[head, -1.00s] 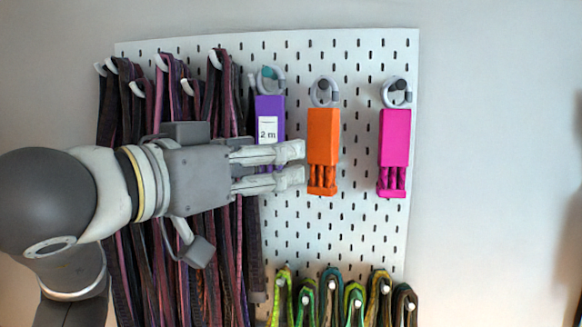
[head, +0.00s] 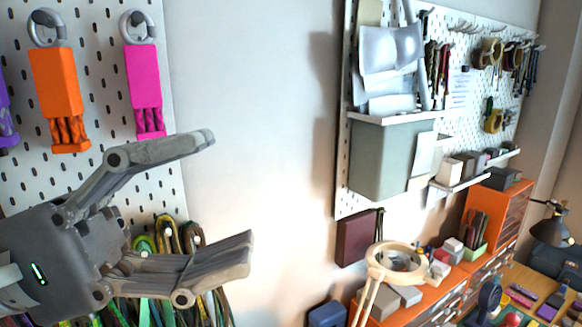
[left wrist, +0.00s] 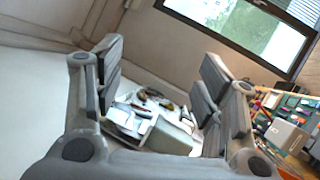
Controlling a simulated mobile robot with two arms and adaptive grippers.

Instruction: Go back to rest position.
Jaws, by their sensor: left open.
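My left gripper (head: 228,198) is in the lower left of the head view, open and empty, its two fingers spread wide and pointing right. It is in front of the left pegboard (head: 88,100), apart from what hangs there. An orange tag (head: 56,82) and a pink tag (head: 145,78) hang on that board above the gripper; a purple tag (head: 4,120) is cut off at the left edge. Green and yellow cords (head: 165,240) hang partly hidden behind the gripper. In the left wrist view both open fingers (left wrist: 160,90) show with nothing between them. My right gripper is not in view.
A second pegboard (head: 470,85) with tools and a grey-green box (head: 388,160) is on the right. Below are orange drawers (head: 490,215), a ring-shaped lamp (head: 396,262) and a cluttered desk. Bare wall (head: 255,130) lies between the boards. A window (left wrist: 245,35) shows in the wrist view.

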